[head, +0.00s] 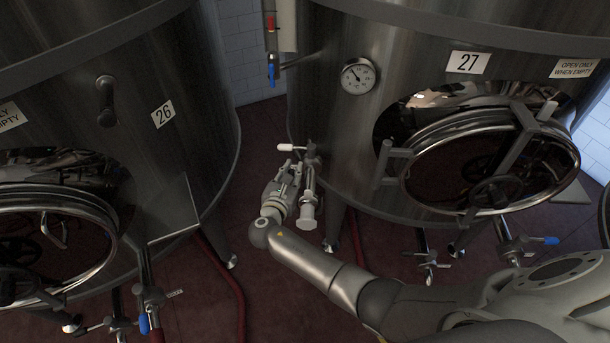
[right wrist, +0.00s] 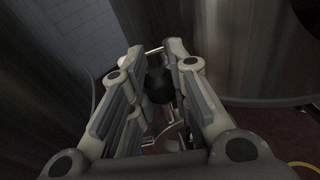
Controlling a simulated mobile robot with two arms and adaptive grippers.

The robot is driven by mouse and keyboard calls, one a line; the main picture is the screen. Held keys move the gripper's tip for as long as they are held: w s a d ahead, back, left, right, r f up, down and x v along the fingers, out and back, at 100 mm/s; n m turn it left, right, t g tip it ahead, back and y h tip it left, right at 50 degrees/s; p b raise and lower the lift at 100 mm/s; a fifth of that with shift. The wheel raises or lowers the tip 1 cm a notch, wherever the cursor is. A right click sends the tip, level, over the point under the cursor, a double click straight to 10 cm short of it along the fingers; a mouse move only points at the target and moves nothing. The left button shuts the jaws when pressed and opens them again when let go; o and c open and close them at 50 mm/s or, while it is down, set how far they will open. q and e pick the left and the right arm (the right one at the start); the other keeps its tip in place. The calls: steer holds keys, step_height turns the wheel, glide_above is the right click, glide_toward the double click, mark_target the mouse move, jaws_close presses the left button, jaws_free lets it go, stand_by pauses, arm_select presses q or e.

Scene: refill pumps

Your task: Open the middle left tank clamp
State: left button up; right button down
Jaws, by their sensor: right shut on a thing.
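A metal valve fitting (head: 309,155) with a small white-tipped lever (head: 286,147) sticks out of the left side of tank 27 (head: 330,120). My right gripper (head: 298,168) reaches it from below and left. A pale pipe end with a round flange (head: 307,222) hangs beside the fingers. In the right wrist view the gripper (right wrist: 155,55) has its fingers on both sides of a dark round part of the fitting (right wrist: 159,86), shut on it. The fingers hide most of it, and I cannot make out the clamp's own shape. My left gripper is not in view.
Tank 26 (head: 190,90) stands at left, with an open-looking round hatch (head: 60,240). Tank 27 has a gauge (head: 358,76) and a round hatch (head: 480,165). A red hose (head: 225,265) lies on the dark floor between the tanks. Blue-handled valves (head: 545,241) stick out below.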

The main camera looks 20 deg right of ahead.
steer(key=shift+w+a+f+n+h+b, duration=0.15)
steer(key=shift+w+a+n+b, duration=0.15)
steer(key=shift+a+n, duration=0.2)
steer(key=shift+w+a+f+n+h+b, duration=0.1)
steer(key=shift+w+a+n+b, duration=0.2)
steer(key=shift+a, duration=0.35)
steer(key=shift+w+a+f+n+h+b, duration=0.15)
steer(key=shift+w+a+n, duration=0.1)
steer(key=shift+a+n, duration=0.3)
steer(key=shift+r, duration=0.1)
steer(key=c, duration=1.3)
jaws_free()
steer(key=v, duration=1.2)
steer(key=shift+c, duration=0.3)
